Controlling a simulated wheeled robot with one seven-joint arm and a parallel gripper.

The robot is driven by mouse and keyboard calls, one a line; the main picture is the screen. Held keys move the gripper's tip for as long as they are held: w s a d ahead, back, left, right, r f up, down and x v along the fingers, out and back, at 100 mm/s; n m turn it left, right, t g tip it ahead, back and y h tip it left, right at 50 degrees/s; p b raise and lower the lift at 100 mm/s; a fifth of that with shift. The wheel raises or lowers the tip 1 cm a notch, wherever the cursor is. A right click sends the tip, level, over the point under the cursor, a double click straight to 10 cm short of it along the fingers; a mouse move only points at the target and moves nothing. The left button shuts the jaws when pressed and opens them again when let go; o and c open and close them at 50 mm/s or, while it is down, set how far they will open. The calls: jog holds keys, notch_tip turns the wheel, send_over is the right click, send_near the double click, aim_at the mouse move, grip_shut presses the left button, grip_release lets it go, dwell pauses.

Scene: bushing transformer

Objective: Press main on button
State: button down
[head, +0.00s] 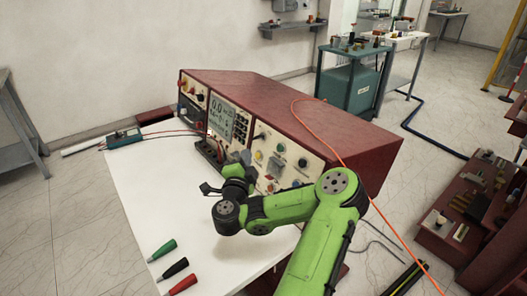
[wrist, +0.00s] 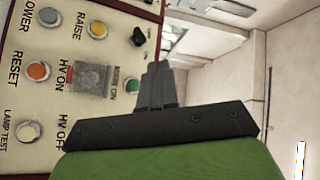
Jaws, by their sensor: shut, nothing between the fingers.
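The red console (head: 320,112) stands on the white table with its control panel facing my arm. In the wrist view the panel looks turned on its side.
Near the green button are a clear-covered "HV ON" button (wrist: 92,80), a yellow button (wrist: 97,30), an orange button (wrist: 38,71) and a black knob (wrist: 139,37). Three probes, green (head: 162,250), black (head: 173,269) and red (head: 184,284), lie on the white table (head: 135,200). An orange cable (head: 335,152) crosses the console.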

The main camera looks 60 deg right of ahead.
aim_at(280, 148)
jog(key=shift+s+f, duration=0.1)
jog(key=shift+s, duration=0.05)
jog(key=s+d+f, duration=0.2)
jog(key=s+d, duration=0.2)
jog(key=d, duration=0.3)
jog(key=shift+d, duration=0.4)
dwell(1.9)
jog(key=shift+s+d+f, duration=0.1)
jog(key=shift+d, duration=0.25)
jog(key=shift+s+d+f, duration=0.1)
jog(key=shift+s+d, duration=0.15)
jog(key=shift+d, duration=0.15)
dwell(0.8)
jog(key=shift+a, duration=0.1)
jog(key=shift+w+a+r, duration=0.2)
jog(key=shift+w+a, duration=0.2)
jog(key=shift+a, duration=0.25)
